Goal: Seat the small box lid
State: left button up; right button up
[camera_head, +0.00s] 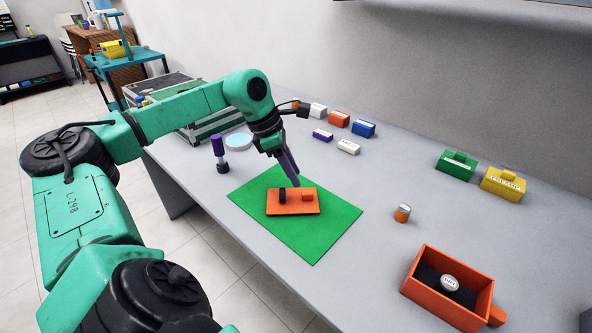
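An orange flat plate with a small raised orange block (307,197), which looks like the lid, lies on a green mat (318,232). A small black part (282,195) stands at its left; I cannot tell whether it belongs to the plate. An open orange box (421,299) with a dark inside stands at the lower right, holding a round pale-topped object (449,283). My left gripper (294,181) points down just over the plate. Its fingers overlap in this view, so its opening and any contact are unclear. My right gripper is not in view.
An orange-and-grey cylinder (402,213) stands between mat and box. Green (456,167) and yellow (502,184) lidded boxes stand at the right wall. Several small blocks (339,119) lie at the back. A purple-topped tool (218,148) stands left of the mat.

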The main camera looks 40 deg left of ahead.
aim_at(306, 193)
pick_arm(q)
jog(key=b+x, duration=0.1)
jog(key=x, duration=0.6)
grip_shut()
notch_tip(306, 193, up, 4)
jog(key=p, duration=0.3)
jog(key=shift+r+p, duration=0.2)
jog(key=shift+p, duration=0.1)
jog(key=shift+f, duration=0.1)
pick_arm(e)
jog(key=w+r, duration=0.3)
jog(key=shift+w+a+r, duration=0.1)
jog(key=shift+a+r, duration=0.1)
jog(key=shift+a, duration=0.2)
